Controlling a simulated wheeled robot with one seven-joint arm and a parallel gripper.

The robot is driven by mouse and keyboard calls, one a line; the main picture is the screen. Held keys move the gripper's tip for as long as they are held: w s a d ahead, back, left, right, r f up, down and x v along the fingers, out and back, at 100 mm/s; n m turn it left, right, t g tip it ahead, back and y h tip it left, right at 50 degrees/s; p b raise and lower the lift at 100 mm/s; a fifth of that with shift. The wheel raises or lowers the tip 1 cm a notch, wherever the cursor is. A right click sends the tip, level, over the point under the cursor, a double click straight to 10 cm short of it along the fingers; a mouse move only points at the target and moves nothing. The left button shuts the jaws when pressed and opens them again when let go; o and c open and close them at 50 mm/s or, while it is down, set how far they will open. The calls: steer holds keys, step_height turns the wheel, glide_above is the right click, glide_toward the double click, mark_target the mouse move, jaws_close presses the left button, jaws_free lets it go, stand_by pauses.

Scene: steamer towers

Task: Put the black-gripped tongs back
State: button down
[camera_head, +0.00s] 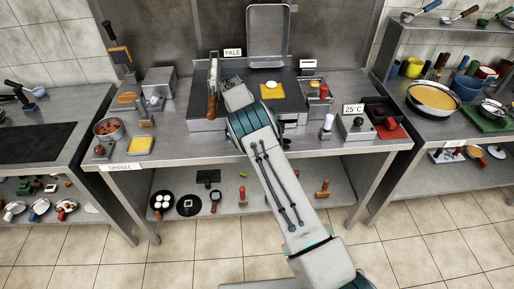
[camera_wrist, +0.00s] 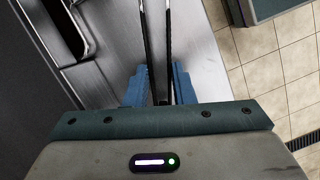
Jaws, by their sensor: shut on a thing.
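My gripper (camera_wrist: 157,88) shows in the wrist view with its two blue fingers shut on the black-gripped tongs (camera_wrist: 155,45). The tongs' two long arms run away from the fingers to the top edge of that view, over a steel surface. Their far ends are out of frame. In the head view my arm reaches over the middle counter to the left part of the dark griddle (camera_head: 288,103). The fingers and the held tongs cannot be made out there. A long tool with a pale upper part and brown grip (camera_head: 212,105) shows just left of my wrist.
A steel tray (camera_head: 267,35) stands against the back wall. A yellow item with a white top (camera_head: 271,89) lies on the griddle. A steel container (camera_head: 159,81) and a pot (camera_head: 109,128) stand to the left. A pan (camera_head: 433,97) sits on the right counter.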

steer(key=shift+f+b, duration=0.3)
steer(key=shift+b, duration=0.1)
stand_by(0.4)
steer(key=shift+c, duration=1.8)
jaws_free()
steer(key=c, duration=0.5)
steer(key=shift+c, duration=0.2)
steer(key=shift+r, duration=0.1)
step_height(320, 180, up, 8)
steer(key=p, duration=0.3)
steer(key=shift+a, duration=0.25)
